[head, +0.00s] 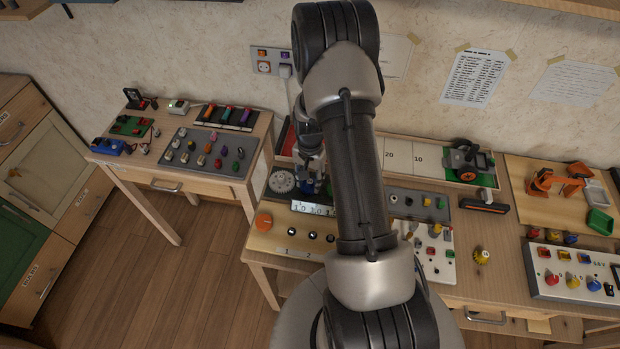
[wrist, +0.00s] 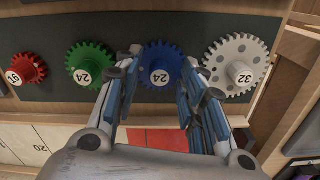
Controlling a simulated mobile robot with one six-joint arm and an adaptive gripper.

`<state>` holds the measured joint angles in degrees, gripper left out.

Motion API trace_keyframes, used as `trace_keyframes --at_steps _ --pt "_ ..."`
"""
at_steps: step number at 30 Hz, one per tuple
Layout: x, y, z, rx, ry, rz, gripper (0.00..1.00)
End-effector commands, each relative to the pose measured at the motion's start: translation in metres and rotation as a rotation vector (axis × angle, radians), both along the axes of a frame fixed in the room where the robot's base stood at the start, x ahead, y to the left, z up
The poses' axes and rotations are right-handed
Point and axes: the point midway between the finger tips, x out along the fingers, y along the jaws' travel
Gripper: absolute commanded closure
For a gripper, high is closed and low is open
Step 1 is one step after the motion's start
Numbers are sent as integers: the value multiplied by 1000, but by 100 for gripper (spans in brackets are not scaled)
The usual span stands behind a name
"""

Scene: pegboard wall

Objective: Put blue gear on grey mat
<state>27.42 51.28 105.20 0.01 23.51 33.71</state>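In the head view my gripper (head: 310,172) is low over the middle table and the arm covers much of that area. The blue gear is not clear there. A grey mat (head: 228,172) with several small objects lies on the left table. The dark grey board (wrist: 120,32) under the gears is another grey surface.
A white gear (wrist: 238,66) marked 32 is close beside the right finger. A green gear (wrist: 88,66) and a small red gear (wrist: 28,68) stand to the left. A numbered board (head: 397,156) lies behind. A floor gap (head: 215,225) separates the left and middle tables.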

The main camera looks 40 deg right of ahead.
Motion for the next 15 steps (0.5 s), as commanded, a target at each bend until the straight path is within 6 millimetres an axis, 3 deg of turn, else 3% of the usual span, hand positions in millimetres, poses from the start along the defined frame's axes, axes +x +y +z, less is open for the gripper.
trace_keyframes --at_steps 8,15 --pt "0 0 4 0 0 0 63" --pt "1 -1 46 -2 -3 0 63"
